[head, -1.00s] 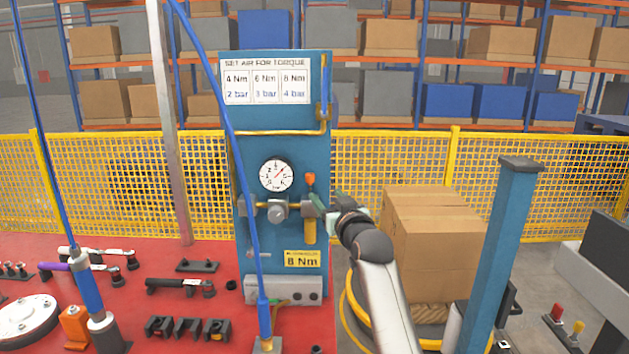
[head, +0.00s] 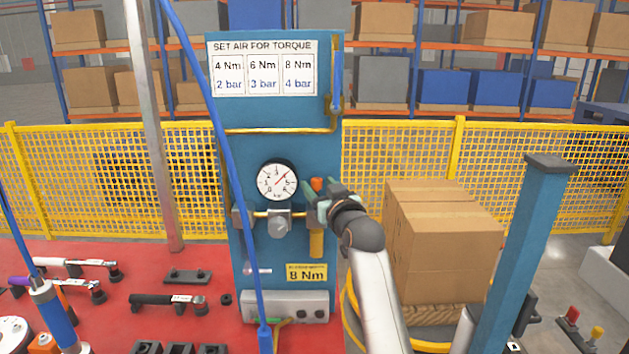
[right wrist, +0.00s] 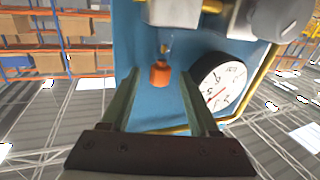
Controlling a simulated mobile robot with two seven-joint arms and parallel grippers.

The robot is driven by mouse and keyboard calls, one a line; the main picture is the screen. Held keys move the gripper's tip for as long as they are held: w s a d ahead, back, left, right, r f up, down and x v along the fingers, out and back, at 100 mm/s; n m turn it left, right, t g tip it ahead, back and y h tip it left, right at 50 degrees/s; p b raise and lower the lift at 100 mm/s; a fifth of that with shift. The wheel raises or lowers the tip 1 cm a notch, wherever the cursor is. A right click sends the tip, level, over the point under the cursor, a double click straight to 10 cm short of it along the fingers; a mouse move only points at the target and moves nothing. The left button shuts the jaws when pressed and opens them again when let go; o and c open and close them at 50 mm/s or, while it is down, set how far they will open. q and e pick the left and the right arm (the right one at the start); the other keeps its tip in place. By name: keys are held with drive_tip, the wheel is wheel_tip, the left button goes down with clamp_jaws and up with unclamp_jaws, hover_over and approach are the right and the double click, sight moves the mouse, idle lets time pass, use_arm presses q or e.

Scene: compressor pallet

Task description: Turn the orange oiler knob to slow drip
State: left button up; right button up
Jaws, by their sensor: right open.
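The orange oiler knob (head: 317,184) sits on top of the oiler on the blue panel (head: 290,120), to the right of the round gauge (head: 277,181). The yellow oiler body (head: 316,242) hangs below it. My right gripper (head: 314,196) is at the knob, partly covering the fitting. In the right wrist view the orange knob (right wrist: 160,74) shows between the tips of the open green fingers (right wrist: 160,82), with space on both sides. I cannot tell whether it lies between the fingers or just beyond them. The gauge (right wrist: 217,84) is beside the right finger. My left gripper is out of view.
A blue hose (head: 228,150) hangs in front of the panel. A regulator knob (head: 279,224) sits below the gauge. Several tools lie on the red bench (head: 120,262).

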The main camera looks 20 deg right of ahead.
drive_tip(key=shift+w, duration=0.1)
drive_tip(key=shift+r, duration=0.1)
drive_tip(key=shift+s, duration=0.2)
drive_tip(key=shift+c, duration=0.5)
clamp_jaws()
